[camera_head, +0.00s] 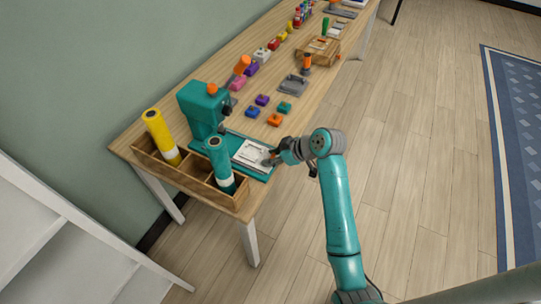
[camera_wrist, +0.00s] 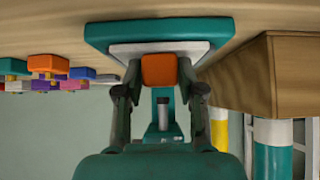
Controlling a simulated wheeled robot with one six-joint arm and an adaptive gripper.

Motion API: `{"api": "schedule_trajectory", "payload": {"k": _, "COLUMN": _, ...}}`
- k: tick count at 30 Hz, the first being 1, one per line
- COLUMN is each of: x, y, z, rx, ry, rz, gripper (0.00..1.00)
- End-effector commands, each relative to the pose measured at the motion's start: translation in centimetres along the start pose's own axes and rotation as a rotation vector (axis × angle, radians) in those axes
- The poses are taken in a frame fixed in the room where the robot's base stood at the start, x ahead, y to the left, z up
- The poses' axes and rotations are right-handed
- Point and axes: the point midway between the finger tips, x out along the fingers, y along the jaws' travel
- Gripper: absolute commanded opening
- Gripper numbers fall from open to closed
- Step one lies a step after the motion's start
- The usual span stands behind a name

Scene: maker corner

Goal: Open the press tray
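The teal press (camera_head: 203,108) with an orange knob on top stands at the near end of the workbench. Its pale tray (camera_head: 251,154) lies flat on the teal base (camera_head: 232,136), in front of the press column. My gripper (camera_head: 272,159) is at the tray's front edge. In the wrist view, the orange handle (camera_wrist: 159,70) sits between the two fingertips of my gripper (camera_wrist: 159,82), which appear to touch its sides. The white tray (camera_wrist: 120,49) and teal base (camera_wrist: 160,30) show behind the handle.
A wooden rack (camera_head: 196,178) with yellow (camera_head: 160,133) and teal (camera_head: 219,162) rolls stands close beside the press. Several small coloured blocks (camera_head: 263,100) and a grey plate (camera_head: 293,86) lie farther along the bench (camera_head: 224,74).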

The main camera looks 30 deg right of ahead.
Motion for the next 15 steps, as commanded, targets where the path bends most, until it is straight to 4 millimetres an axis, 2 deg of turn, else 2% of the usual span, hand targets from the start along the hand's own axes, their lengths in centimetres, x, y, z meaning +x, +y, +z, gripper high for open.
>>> {"api": "schedule_trajectory", "payload": {"k": 2, "x": 0.0, "y": 0.0, "z": 0.0, "rx": 0.000, "ry": 0.000, "rz": 0.000, "gripper": 0.60}}
{"api": "schedule_trajectory", "payload": {"k": 11, "x": -0.1, "y": 0.0, "z": 0.0, "rx": 0.000, "ry": 0.000, "rz": 0.000, "gripper": 0.60}}
{"api": "schedule_trajectory", "payload": {"k": 15, "x": -1.1, "y": 0.1, "z": 0.0, "rx": 0.001, "ry": 0.001, "rz": 0.003, "gripper": 0.60}}
